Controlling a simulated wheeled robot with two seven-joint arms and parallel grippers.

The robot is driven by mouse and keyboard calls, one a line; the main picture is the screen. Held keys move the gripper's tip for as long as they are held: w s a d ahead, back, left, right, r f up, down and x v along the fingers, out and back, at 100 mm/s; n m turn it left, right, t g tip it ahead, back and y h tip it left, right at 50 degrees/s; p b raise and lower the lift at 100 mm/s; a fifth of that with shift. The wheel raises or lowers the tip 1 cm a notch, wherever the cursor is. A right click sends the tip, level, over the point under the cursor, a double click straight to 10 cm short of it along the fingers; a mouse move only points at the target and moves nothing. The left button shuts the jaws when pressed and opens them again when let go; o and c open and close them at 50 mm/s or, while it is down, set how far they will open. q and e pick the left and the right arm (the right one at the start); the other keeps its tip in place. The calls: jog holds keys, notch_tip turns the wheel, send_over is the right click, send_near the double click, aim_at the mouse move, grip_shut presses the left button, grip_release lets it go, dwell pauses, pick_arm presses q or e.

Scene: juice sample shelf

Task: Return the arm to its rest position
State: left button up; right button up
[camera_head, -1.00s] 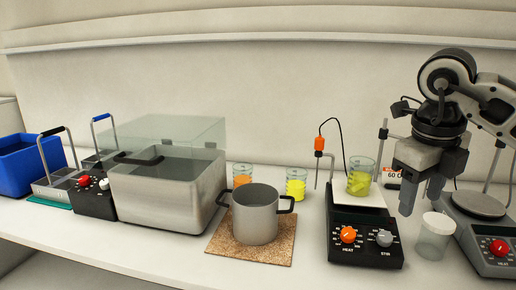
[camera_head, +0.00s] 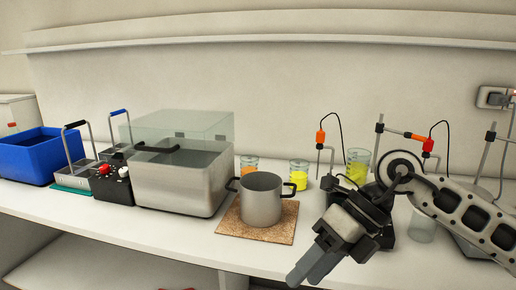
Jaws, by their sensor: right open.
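My right gripper (camera_head: 308,268) is in the lower right of the head view, in front of the bench edge and pointing down and left. It is open and holds nothing that I can see. My right arm (camera_head: 455,205) comes in from the right and hides most of the black hotplate and part of the beaker with yellow liquid (camera_head: 357,160). My left gripper is not in view.
A grey pot (camera_head: 261,202) stands on a cork mat (camera_head: 232,225), left of my right gripper. A water bath (camera_head: 175,185), racks with tall handles and a blue bin (camera_head: 28,160) stand further left. A clear jar (camera_head: 422,228) is behind my arm.

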jog(key=s+a+r+m+g+y, duration=0.15)
jog(key=s+a+m+y, duration=0.25)
jog(key=a+y, duration=0.65)
jog(key=w+d+f+m+t+h, duration=0.35)
jog(key=d+f+m+t, duration=0.2)
jog(key=m+t, duration=0.7)
jog(key=w+d+f+m+t+h, duration=0.2)
jog(key=d+f+m+t+h, duration=0.3)
jog(key=m+t, duration=0.75)
jog(key=s+d+f+m+g+h, duration=0.3)
jog(key=s+f+m+g, duration=0.2)
jog(key=f, duration=0.5)
jog(key=s+d+f+m+g+h, duration=0.3)
jog(key=s+f+m+g, duration=0.3)
jog(key=s+f, duration=0.2)
notch_tip(320, 180, down, 3)
jog(key=shift+s+d+r+m+h, duration=0.2)
jog(key=shift+d+m+h, duration=0.1)
jog(key=shift+m, duration=0.1)
